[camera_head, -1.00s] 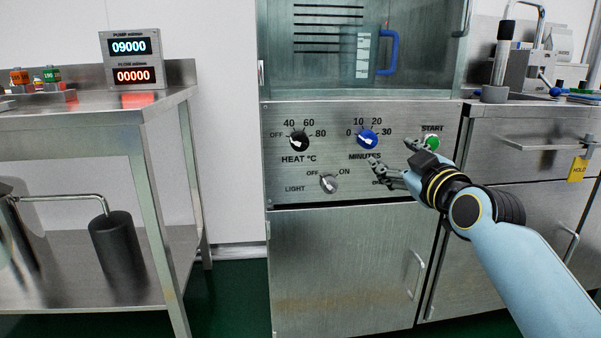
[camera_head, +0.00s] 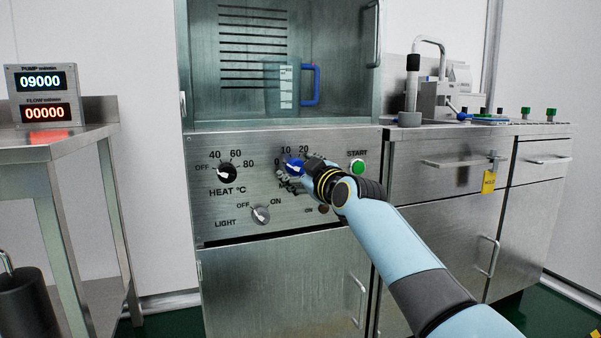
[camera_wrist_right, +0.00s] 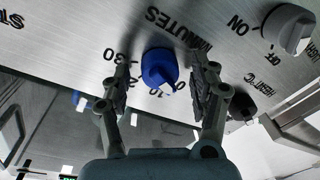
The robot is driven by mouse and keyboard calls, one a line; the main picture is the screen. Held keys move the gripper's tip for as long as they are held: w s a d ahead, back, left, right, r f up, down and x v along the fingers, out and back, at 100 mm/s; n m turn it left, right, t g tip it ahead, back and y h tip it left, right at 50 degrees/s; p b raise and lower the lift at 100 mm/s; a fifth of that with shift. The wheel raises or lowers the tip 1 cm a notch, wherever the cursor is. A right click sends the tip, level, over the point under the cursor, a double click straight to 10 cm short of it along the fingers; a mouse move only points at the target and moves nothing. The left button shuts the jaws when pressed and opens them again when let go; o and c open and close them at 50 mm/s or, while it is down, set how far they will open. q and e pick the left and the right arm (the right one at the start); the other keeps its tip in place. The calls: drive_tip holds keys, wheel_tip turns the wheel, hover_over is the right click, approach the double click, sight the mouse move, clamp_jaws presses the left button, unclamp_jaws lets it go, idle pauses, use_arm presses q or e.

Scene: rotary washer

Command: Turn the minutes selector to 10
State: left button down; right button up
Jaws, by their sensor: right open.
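The blue minutes selector (camera_head: 294,167) is on the steel control panel, with 10 and 20 printed above it. My right gripper (camera_head: 288,177) is at it and partly covers it and its label. In the right wrist view the selector (camera_wrist_right: 158,66) lies between the two open fingers of my right gripper (camera_wrist_right: 160,78), with a gap visible on each side. A white mark on the selector faces the 10 and 0 side of the scale; I cannot tell exactly which number it points at. My left gripper is out of view.
The black heat knob (camera_head: 227,173) is left of the selector, the light knob (camera_head: 261,214) below left, and the green start button (camera_head: 358,166) to the right. A glass-fronted chamber (camera_head: 250,70) is above the panel. A steel table (camera_head: 85,138) stands at the left.

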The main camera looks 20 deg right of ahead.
drive_tip(key=c, duration=1.2)
drive_tip(key=shift+o, duration=0.2)
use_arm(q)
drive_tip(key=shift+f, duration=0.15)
use_arm(e)
drive_tip(key=shift+m, duration=0.5)
drive_tip(key=shift+m+p, duration=0.4)
drive_tip(key=shift+m, duration=0.6)
drive_tip(key=m, duration=0.2)
drive_tip(key=shift+m, duration=0.3)
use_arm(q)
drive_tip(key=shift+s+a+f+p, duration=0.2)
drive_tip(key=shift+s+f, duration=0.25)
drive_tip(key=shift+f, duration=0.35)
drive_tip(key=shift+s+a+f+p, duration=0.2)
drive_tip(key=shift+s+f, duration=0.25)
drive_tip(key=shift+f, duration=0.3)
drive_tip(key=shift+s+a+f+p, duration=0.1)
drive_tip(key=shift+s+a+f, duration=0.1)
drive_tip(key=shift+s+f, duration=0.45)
use_arm(e)
drive_tip(key=shift+m+t, duration=0.4)
drive_tip(key=shift+m, duration=1.4)
drive_tip(key=shift+f, duration=0.1)
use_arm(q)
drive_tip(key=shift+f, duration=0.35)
